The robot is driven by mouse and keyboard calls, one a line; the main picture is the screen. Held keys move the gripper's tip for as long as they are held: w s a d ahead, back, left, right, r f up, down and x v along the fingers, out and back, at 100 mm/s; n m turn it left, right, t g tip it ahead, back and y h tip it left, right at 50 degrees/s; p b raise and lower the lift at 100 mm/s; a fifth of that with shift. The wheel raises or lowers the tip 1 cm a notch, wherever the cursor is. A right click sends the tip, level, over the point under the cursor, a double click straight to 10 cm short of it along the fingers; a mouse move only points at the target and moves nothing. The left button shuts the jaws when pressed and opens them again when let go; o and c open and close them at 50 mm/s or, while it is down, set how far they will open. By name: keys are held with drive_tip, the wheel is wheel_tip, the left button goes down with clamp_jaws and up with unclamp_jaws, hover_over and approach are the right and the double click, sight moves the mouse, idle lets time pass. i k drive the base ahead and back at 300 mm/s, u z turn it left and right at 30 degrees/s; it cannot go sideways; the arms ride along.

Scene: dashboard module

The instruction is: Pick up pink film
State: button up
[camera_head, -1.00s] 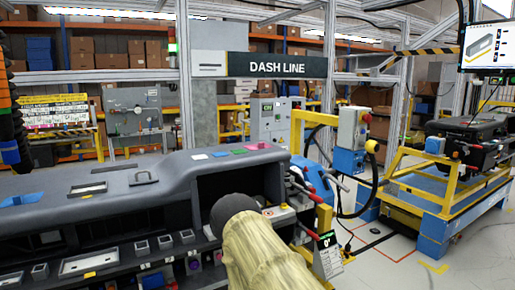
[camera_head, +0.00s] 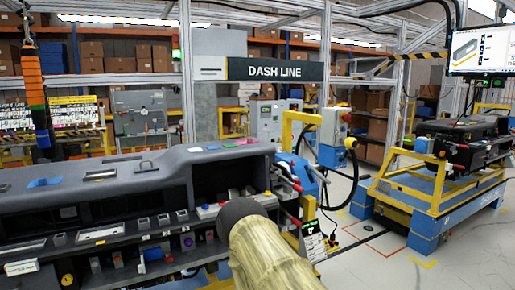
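The pink film (camera_head: 247,141) is a small flat piece lying on the top of the long dark dashboard (camera_head: 120,170), near its right end. It is the rightmost in a row of film pieces. Left of it lie a green piece (camera_head: 229,145), a blue piece (camera_head: 212,148) and a white piece (camera_head: 195,150). My arm, in a pale cream sleeve with a dark rounded end, rises from the bottom edge, in front of and below the film. My gripper's fingers do not show, so its opening is hidden.
An orange and black hanging tool (camera_head: 34,92) is at the left. A yellow frame with a control box (camera_head: 334,126) stands right of the dashboard. A blue and yellow cart (camera_head: 430,200) carries another dashboard at the right. Grey floor is free between them.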

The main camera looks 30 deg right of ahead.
sight(249, 141)
drive_tip(key=u, duration=0.05)
drive_tip(key=k, duration=0.6)
drive_tip(key=z, duration=1.05)
drive_tip(key=i, duration=1.5)
drive_tip(key=u, duration=0.15)
